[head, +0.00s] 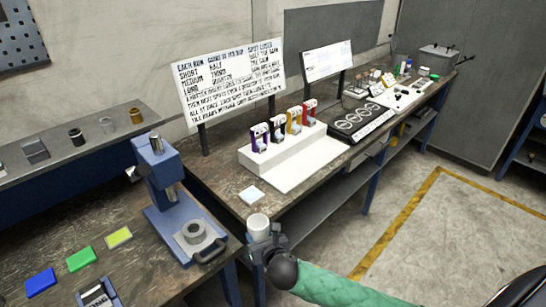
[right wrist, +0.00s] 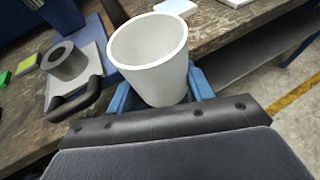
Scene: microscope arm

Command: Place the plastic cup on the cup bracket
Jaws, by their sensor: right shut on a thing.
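The plastic cup (head: 259,228) is white, upright and open at the top. In the right wrist view the cup (right wrist: 150,60) stands between the blue fingers of my right gripper (right wrist: 165,95). My right gripper (head: 265,244) is shut on the cup, in front of the bench edge, right of the blue stand. The blue press-like stand (head: 165,185) carries a grey ring-shaped holder (head: 194,232) with a dark handle on its base; it also shows in the wrist view (right wrist: 68,62). I cannot tell for sure which part is the cup bracket. My left gripper is not in view.
A small white pad (head: 251,194) lies on the bench behind the cup. A white tray (head: 300,165) with several coloured holders stands further right. Blue, green and yellow blocks (head: 81,259) lie at left, near a small grey device (head: 97,292). Bare benchtop surrounds the pad.

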